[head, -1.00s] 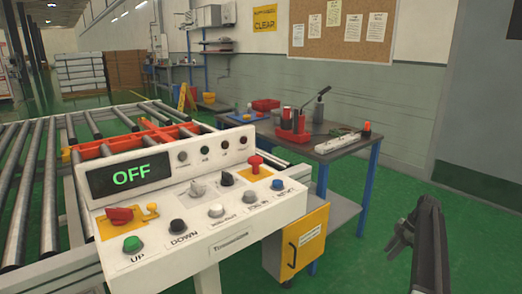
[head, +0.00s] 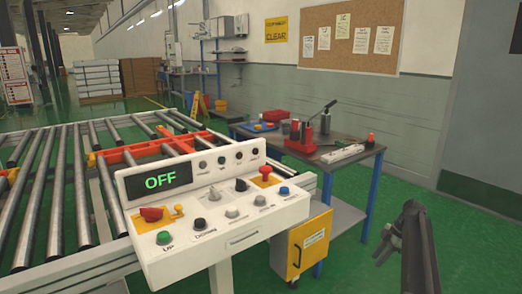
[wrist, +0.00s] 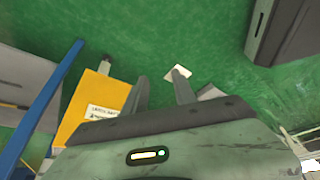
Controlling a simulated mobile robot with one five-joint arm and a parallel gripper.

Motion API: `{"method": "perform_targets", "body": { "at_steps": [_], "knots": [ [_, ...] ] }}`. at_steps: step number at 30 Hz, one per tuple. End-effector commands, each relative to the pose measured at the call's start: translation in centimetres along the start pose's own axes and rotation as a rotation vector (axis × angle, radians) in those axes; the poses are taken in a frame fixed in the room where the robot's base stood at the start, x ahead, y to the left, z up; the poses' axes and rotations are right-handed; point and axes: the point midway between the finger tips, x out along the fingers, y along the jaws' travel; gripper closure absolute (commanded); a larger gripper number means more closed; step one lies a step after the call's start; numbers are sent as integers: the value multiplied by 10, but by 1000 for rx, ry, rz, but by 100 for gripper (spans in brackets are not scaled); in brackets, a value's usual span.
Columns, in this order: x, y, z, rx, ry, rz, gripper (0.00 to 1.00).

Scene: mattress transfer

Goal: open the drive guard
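The likely drive guard is a yellow panel (head: 317,236) with a black handle (head: 297,256) and a white label, low beside the control console. It looks closed. It also shows in the wrist view (wrist: 82,122), left of my fingers, with its label readable only in part. My gripper (wrist: 160,88) has its two fingers spread with only green floor between them. In the head view my gripper (head: 385,249) hangs to the right of the yellow panel, apart from it.
The control console (head: 214,214) reads OFF and stands in front of the roller conveyor (head: 60,200). A workbench (head: 350,162) with tools and blue legs stands behind the panel. Green floor is open on the right. A dark box-like shape (wrist: 290,32) fills the wrist view's upper right.

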Motion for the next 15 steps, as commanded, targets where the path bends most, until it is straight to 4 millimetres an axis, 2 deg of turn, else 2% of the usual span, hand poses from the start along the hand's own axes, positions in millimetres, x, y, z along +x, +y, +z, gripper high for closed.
{"method": "perform_targets", "body": {
  "at_steps": [1, 5, 8, 11, 12, 14, 15],
  "knots": [
    [-13, -1, -25, -19, -1, -8, 68],
    [-24, -9, -84, -72, -11, -34, 68],
    [-36, -25, -141, -118, -29, -58, 68],
    [-55, -57, -215, -113, -67, -84, 68],
    [-62, -74, -245, -87, -89, -92, 68],
    [-74, -103, -286, -20, -128, -95, 68],
    [-81, -124, -309, 41, -158, -93, 68]
  ]
}}
